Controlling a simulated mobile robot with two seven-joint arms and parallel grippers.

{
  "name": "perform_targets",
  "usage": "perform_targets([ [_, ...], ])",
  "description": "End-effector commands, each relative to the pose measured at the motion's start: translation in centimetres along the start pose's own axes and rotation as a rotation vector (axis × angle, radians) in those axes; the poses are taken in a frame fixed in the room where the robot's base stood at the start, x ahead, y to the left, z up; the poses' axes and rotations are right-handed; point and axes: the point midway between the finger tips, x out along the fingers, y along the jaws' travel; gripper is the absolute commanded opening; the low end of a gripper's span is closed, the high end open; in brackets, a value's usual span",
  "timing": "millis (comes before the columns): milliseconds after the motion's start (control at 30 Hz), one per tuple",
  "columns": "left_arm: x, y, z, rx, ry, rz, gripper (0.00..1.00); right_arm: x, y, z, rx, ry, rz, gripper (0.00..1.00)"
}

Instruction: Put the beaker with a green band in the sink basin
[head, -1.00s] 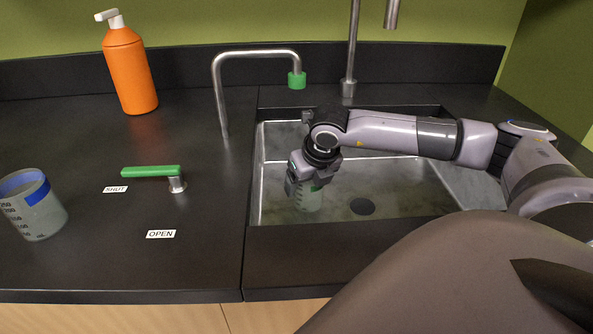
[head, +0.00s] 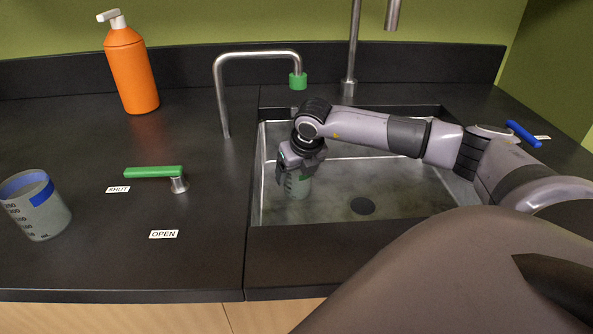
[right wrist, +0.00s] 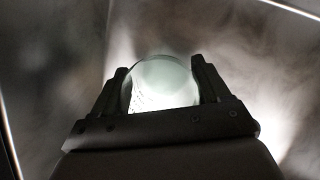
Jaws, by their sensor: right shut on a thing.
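My right gripper (head: 300,168) is down inside the sink basin (head: 400,185), at its left part. It is shut on the beaker with a green band (head: 299,187). My left gripper is not in view.
A beaker with a blue band (head: 42,212) stands at the left on the counter. A green-tipped spout (head: 297,81) and an orange bottle (head: 132,72) stand behind. A blue handle (head: 523,134) is at right.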

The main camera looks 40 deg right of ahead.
Motion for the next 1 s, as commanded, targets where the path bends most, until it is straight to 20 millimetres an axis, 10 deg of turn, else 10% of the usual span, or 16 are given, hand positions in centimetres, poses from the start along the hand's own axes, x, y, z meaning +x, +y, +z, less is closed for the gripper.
perform_targets([
  [133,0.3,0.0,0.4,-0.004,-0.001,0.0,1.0,0.4,0.0,-0.2,0.0,0.0,0.0,0.45],
  [167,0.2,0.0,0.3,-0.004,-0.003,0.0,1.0,0.3,0.0,-0.1,0.0,0.0,0.0,0.85],
  [233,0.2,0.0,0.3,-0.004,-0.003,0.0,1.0,0.2,0.0,-0.1,0.0,0.0,0.0,1.0],
  [567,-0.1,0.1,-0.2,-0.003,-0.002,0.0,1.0,-0.2,0.0,0.1,0.0,0.0,0.0,1.0],
  [1000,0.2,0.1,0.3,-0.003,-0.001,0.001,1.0,-5.9,-0.1,-2.4,-0.003,0.0,-0.002,1.0],
])
